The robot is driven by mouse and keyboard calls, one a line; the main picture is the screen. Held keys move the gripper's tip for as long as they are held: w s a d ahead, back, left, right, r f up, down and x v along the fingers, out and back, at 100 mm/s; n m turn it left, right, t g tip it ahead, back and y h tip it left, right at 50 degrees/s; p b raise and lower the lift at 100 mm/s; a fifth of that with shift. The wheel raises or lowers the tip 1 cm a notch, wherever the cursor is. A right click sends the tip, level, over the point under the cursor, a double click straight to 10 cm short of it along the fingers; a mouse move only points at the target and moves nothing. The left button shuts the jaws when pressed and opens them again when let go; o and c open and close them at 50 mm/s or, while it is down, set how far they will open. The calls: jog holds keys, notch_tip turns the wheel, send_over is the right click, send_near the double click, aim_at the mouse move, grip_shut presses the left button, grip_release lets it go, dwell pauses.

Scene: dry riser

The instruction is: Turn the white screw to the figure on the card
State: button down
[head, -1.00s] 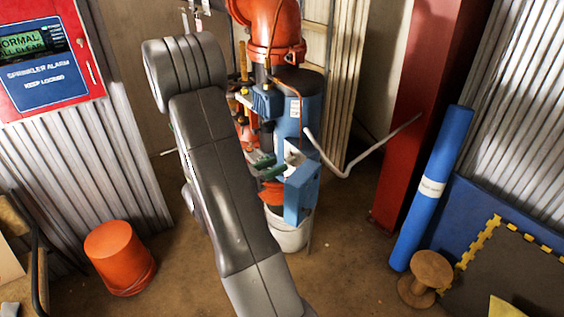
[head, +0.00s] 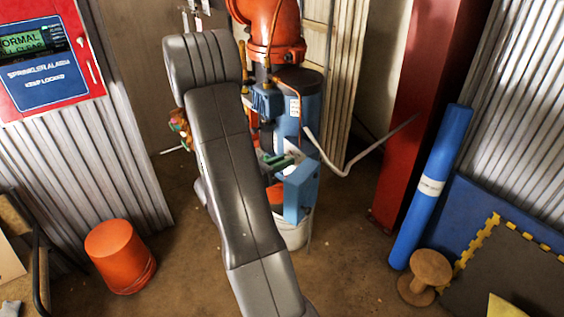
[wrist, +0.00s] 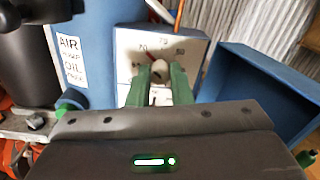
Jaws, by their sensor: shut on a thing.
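The white screw (wrist: 160,68) sits on a pale dial plate (wrist: 128,42) in the wrist view. Printed figures arc around it; 70 and 80 are legible, others are small or partly covered. My gripper (wrist: 160,78) has two green fingers shut on the screw's head from both sides. The fingers hide part of the plate below the screw. In the head view my gripper (head: 279,161) is at the plate on the blue unit, and the screw is too small to make out. I cannot identify the card in either view.
An open blue box (wrist: 265,90) is close on the right of the gripper, and a blue cylinder (wrist: 92,35) labelled AIR PUMP OIL FREE on the left. A thin grey bent bar (head: 345,172) juts out rightward. An orange bucket (head: 120,257) and wooden spool (head: 425,275) stand on the floor.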

jog(key=shift+f+m+b, duration=0.1)
jog(key=shift+m+b, duration=0.2)
jog(key=shift+b, duration=0.2)
jog(key=m+b, duration=1.8)
jog(key=b, duration=0.9)
jog(key=shift+m+y, duration=0.3)
jog(key=shift+y, duration=0.1)
jog(key=shift+b, duration=0.4)
jog(key=c, duration=1.3)
grip_release()
